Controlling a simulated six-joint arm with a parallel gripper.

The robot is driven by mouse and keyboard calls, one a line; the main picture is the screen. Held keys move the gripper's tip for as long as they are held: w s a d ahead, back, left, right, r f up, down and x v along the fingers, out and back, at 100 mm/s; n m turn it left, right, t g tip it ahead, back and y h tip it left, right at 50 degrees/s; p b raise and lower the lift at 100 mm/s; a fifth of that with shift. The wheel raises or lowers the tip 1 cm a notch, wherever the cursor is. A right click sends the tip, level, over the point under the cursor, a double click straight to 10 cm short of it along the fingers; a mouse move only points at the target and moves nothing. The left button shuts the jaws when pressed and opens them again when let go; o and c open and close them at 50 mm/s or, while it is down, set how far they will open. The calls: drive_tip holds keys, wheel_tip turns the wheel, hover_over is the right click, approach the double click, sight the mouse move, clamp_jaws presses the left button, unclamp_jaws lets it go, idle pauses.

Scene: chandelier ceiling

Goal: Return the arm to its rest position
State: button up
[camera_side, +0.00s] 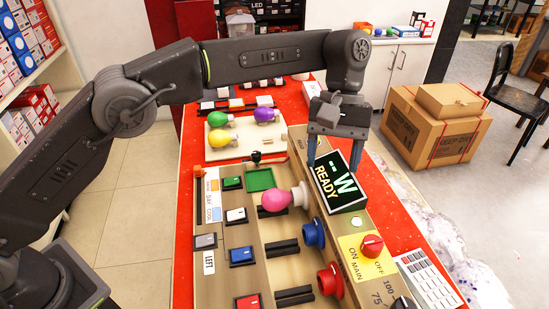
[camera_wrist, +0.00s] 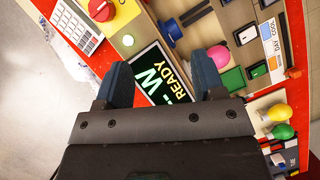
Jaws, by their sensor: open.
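My gripper (camera_side: 333,160) is open and empty above the far end of the wooden test board, beside a black display (camera_side: 340,188) reading "-- W READY". In the wrist view my gripper (camera_wrist: 163,84) shows its two dark blue fingers apart, with the display (camera_wrist: 160,76) behind and between them. My arm reaches in from the left of the side view, over the red table. Whether the fingertips touch the display's casing is hard to tell.
A pink bulb (camera_side: 277,200) sits on the board (camera_side: 275,237) near blue and red sockets. Green, yellow and purple bulbs lie on a pale tray (camera_side: 234,152) behind. A red switch (camera_side: 372,246) and a keypad (camera_side: 428,280) are at right. Cardboard boxes (camera_side: 432,130) stand on the floor.

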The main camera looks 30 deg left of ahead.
drive_tip(key=shift+r, duration=0.1)
drive_tip(key=s+a+r+m+t, duration=0.1)
drive_tip(key=s+a+r+t, duration=0.1)
drive_tip(key=s+a+r, duration=0.3)
drive_tip(key=a+r+t, duration=0.1)
drive_tip(key=a+r, duration=0.1)
drive_tip(key=a, duration=0.5)
drive_tip(key=s+a+r+m+t, duration=0.1)
drive_tip(key=s+a+r+t, duration=0.1)
drive_tip(key=s+a+r, duration=0.3)
drive_tip(key=s+a+f+m+t, duration=0.1)
drive_tip(key=s+a+f+t, duration=0.1)
drive_tip(key=s+a+f, duration=0.2)
drive_tip(key=s+a+f+m+t+y, duration=0.1)
drive_tip(key=s+a+f, duration=0.3)
drive_tip(key=s+a, duration=0.4)
drive_tip(key=shift+s+f+t+y, duration=0.3)
drive_tip(key=shift+s+f+t, duration=0.1)
drive_tip(key=shift+s+t, duration=0.5)
